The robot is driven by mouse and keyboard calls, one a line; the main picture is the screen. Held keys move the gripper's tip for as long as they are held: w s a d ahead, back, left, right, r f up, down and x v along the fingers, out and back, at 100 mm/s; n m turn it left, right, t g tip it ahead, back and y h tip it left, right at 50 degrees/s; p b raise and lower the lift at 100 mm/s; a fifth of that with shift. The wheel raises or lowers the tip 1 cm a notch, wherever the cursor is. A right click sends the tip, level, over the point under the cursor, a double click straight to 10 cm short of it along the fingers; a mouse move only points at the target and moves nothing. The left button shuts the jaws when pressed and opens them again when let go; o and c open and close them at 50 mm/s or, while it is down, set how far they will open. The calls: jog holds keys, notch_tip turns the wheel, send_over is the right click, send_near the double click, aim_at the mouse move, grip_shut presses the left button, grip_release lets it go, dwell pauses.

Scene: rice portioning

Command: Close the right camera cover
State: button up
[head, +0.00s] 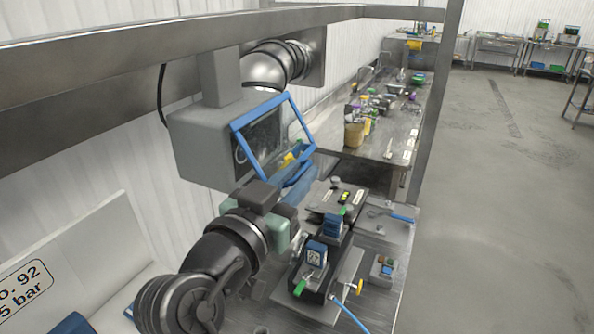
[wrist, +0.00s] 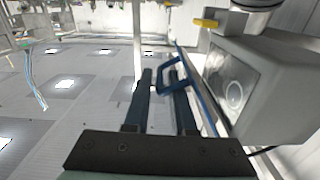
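A grey camera housing (head: 205,145) hangs at the upper left in the head view, and it also shows at the right in the wrist view (wrist: 280,85). Its blue-framed cover (head: 236,140) stands swung away from the housing front; the wrist view shows its edge (wrist: 208,105) beside the exposed round lens (wrist: 234,95). A blue handle (wrist: 172,91) sticks out from the cover. My gripper (wrist: 161,74) is open, with its fingers on either side of the handle's outer bar. The right finger appears to pass inside the handle loop. Contact cannot be told.
A steel worktable (head: 385,240) with devices and tools lies below the housing. A second cluttered table (head: 385,140) stands behind. A metal frame post (head: 435,110) rises at the right of the workspace. Open floor (head: 500,230) lies to the right.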

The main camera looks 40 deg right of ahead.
grip_shut()
dwell(1.4)
